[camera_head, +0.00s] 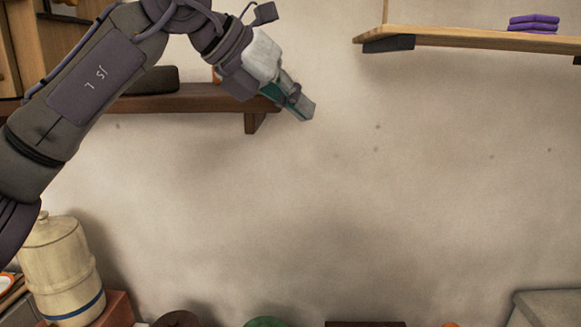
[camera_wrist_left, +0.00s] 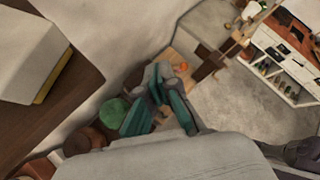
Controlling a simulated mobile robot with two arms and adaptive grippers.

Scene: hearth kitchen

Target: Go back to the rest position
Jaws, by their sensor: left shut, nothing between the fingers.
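My left gripper (camera_head: 304,108) is raised high in the head view, in front of the pale wall. It is shut and empty, and its fingers point down to the right. Its arm comes in from the left, in front of the dark wooden shelf (camera_head: 180,103). In the left wrist view the gripper's fingers (camera_wrist_left: 165,100) show in the middle with nothing held between them. My right gripper is in neither view.
A light wooden shelf (camera_head: 470,38) with folded purple cloths (camera_head: 534,22) is at the upper right. A cream jug (camera_head: 60,272) with a blue band stands lower left. A green round thing (camera_head: 267,322) shows at the bottom edge. The wall's middle is bare.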

